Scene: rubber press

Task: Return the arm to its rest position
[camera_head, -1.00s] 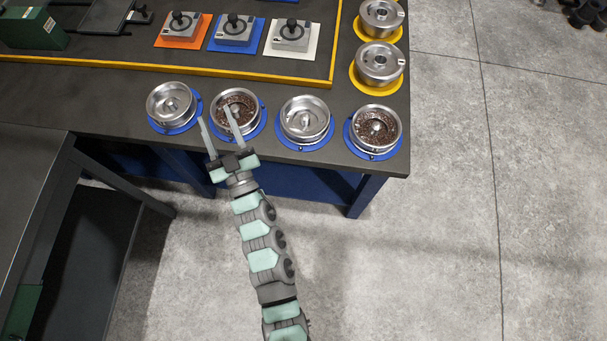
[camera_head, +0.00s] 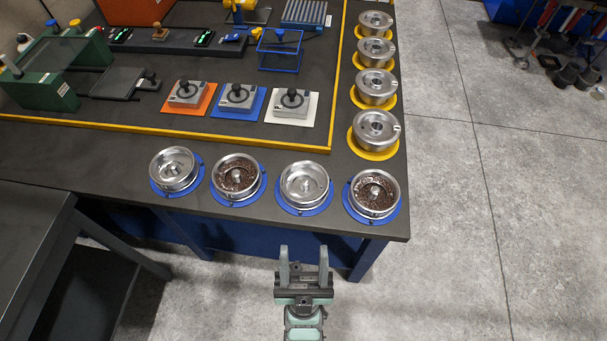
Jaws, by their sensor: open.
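My gripper (camera_head: 304,258) is open and empty. It is at the bottom middle of the head view, in front of the workbench (camera_head: 130,140), with its two fingers pointing toward the bench. It appears clear of the bench edge and touches nothing that I can see. Only the gripper and a short piece of my arm (camera_head: 304,325) behind it show; the rest is out of the picture.
Metal bowls stand on blue mats along the front edge; a bowl with brown granules (camera_head: 239,177) is second from left, another (camera_head: 375,192) at the right corner. Lidded metal pots (camera_head: 376,130) line the right side. A dark table (camera_head: 30,230) is at left.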

